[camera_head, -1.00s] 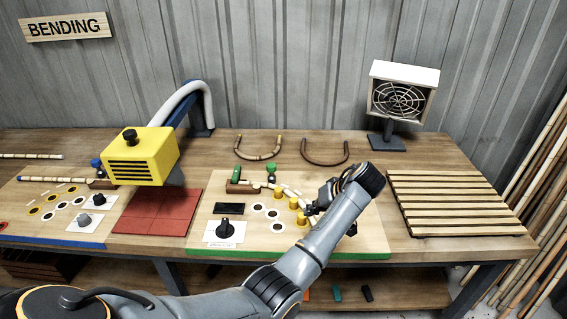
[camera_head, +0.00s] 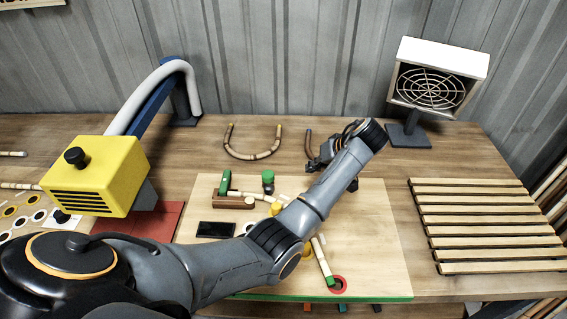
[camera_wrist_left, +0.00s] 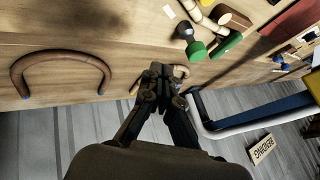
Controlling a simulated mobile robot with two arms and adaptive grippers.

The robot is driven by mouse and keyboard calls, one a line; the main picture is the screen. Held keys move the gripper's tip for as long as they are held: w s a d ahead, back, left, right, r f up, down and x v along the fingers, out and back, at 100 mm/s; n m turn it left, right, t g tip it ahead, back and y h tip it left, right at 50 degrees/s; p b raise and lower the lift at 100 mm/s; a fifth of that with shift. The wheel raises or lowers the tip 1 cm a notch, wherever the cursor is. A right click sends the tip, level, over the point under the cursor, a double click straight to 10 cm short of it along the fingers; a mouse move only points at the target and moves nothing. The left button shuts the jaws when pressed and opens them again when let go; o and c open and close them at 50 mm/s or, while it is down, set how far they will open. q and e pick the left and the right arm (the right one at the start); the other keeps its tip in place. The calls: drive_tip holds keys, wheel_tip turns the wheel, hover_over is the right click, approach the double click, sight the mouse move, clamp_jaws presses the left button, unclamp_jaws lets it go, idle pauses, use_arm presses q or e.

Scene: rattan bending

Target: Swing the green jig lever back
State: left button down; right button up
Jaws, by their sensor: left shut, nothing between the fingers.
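On the pale jig board (camera_head: 375,230) a green upright handle (camera_head: 224,182) stands at a brown block, with a round green knob (camera_head: 268,177) to its right. Both also show in the wrist view, the handle (camera_wrist_left: 227,44) and the knob (camera_wrist_left: 196,51). A pale bar with a green end (camera_head: 330,280) lies by a red ring near the board's front; I cannot tell whether this is the lever. My left gripper (camera_head: 314,164) is shut and empty behind the board, apart from the green parts. My left forearm hides part of the board. My right gripper is not in view.
A light U-shaped rattan piece (camera_head: 253,154) and a dark one (camera_wrist_left: 62,54) lie at the table's back. A yellow heater head (camera_head: 97,177) stands left, a fan (camera_head: 432,80) back right, and a slatted rack (camera_head: 485,222) right.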

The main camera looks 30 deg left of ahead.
sight(268, 183)
use_arm(q)
drive_tip(key=x, duration=0.3)
drive_tip(key=p+x, duration=0.1)
drive_tip(key=x, duration=0.2)
drive_tip(key=p+x, duration=0.1)
drive_tip(key=x, duration=0.2)
drive_tip(key=shift+s+a+f, duration=0.3)
drive_tip(key=shift+s, duration=0.05)
drive_tip(key=a+p, duration=0.1)
drive_tip(key=s+a+p, duration=0.1)
drive_tip(key=shift+s+r+p, duration=0.2)
drive_tip(key=shift+r+p, duration=0.15)
drive_tip(key=shift+r, duration=0.05)
drive_tip(key=shift+s+a, duration=0.35)
drive_tip(key=shift+s, duration=0.05)
drive_tip(key=shift+a+f, duration=0.1)
drive_tip(key=shift+f, duration=0.1)
drive_tip(key=shift+w, duration=0.1)
